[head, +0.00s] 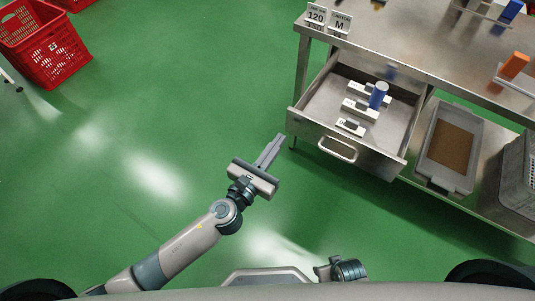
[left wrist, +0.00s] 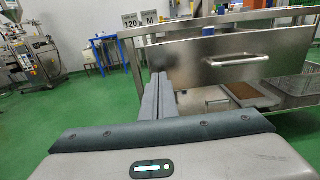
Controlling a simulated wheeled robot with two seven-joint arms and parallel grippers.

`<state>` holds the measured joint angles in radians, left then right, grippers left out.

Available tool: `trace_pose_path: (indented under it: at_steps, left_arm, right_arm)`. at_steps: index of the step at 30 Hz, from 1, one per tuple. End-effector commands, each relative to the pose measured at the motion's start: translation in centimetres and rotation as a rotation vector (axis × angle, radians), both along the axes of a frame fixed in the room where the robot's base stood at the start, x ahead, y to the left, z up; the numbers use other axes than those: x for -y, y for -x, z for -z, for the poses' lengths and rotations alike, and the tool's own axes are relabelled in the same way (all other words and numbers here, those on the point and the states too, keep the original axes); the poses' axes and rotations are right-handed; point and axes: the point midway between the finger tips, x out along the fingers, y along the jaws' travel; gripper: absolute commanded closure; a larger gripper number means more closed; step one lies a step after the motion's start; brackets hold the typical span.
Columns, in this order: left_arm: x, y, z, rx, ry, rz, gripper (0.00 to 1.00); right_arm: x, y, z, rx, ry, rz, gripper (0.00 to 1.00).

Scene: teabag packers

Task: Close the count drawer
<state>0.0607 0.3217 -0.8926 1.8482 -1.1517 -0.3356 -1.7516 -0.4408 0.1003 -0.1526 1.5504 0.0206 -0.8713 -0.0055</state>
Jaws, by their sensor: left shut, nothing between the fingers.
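The count drawer (head: 345,144) is a steel drawer under the steel table, pulled well out in the head view. Several white blocks with dark tops (head: 350,127) and a blue cylinder (head: 378,95) are inside it. Its bar handle (head: 337,150) is on the front face. The drawer front (left wrist: 200,62) and handle (left wrist: 240,60) also show in the left wrist view. My left gripper (head: 278,140) is shut and empty, just left of the drawer's front left corner, apart from the handle. Its fingers (left wrist: 157,88) point toward the drawer front's left end. My right gripper is not in view.
The steel table (head: 400,45) carries signs "120" and "M" (head: 328,20). A grey tray with a brown bottom (head: 432,178) and a grey basket (head: 520,175) sit on the lower shelf. Red crates (head: 45,50) stand far left. The green floor before the drawer is clear.

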Motion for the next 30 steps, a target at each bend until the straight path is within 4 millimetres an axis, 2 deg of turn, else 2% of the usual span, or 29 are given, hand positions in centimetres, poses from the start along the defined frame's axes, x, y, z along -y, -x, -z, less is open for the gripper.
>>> trace_pose_path:
  at_steps: [4,10,18,30]
  left_arm:
    - [1.4,-2.0,-0.1,0.001,0.001,0.000,1.00]
    - [2.5,-3.7,0.0,0.001,-0.001,0.000,1.00]
    - [2.8,-4.2,0.0,-0.001,0.000,0.000,1.00]
    - [2.7,-4.4,0.0,0.000,0.000,0.000,1.00]
  right_arm:
    - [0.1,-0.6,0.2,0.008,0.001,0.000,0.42]
    - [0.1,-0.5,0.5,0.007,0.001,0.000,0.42]
    - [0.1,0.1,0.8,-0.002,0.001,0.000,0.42]
    - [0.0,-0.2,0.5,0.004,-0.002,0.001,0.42]
